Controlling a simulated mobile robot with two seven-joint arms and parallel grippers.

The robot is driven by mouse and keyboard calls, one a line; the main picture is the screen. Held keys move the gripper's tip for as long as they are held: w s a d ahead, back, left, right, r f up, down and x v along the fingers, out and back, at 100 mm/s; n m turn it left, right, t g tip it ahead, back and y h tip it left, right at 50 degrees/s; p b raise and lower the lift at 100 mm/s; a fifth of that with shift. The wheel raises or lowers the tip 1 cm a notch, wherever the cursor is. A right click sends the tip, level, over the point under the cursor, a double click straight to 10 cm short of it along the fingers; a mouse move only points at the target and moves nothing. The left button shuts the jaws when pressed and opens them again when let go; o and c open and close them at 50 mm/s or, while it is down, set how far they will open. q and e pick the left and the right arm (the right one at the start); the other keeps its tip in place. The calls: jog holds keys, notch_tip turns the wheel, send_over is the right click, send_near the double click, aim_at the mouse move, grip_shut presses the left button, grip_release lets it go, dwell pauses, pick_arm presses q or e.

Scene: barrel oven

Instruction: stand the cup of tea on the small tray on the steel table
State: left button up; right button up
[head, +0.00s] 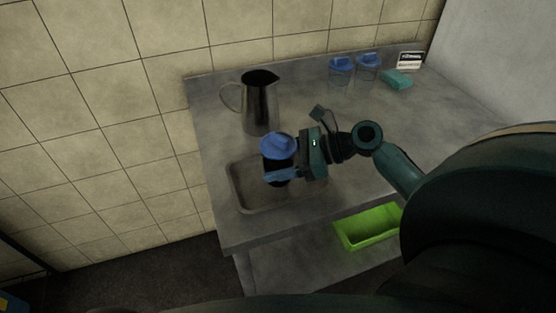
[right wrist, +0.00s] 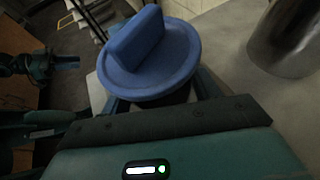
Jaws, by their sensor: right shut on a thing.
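The cup of tea (head: 277,146) has a round blue lid with a raised grip and a dark body. My right gripper (head: 282,173) is shut on its body below the lid. The lid also fills the upper middle of the right wrist view (right wrist: 152,55). The small tray (head: 239,192) is a shallow grey tray at the front left of the steel table (head: 213,141). The cup appears over the tray, roughly upright; I cannot tell whether it touches the tray floor. A dark arm part, perhaps my left gripper, shows at the left of the right wrist view.
A steel jug (head: 262,108) stands behind the tray. Two clear cups with blue lids (head: 340,72), a teal block (head: 397,80) and a small sign (head: 410,60) are at the back right. A green bin (head: 366,228) is on the lower shelf. A tiled wall is behind.

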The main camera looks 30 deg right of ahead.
jog(key=o, duration=0.7)
jog(key=shift+f, duration=0.15)
jog(key=shift+c, duration=0.2)
jog(key=o, duration=0.4)
pick_arm(q)
jog(key=shift+s+f, duration=0.1)
jog(key=shift+f, duration=0.15)
pick_arm(e)
jog(key=v, duration=1.2)
jog(key=shift+r, duration=0.25)
pick_arm(q)
jog(key=shift+r, duration=0.2)
jog(key=shift+f, duration=0.1)
pick_arm(e)
jog(key=shift+s, duration=0.15)
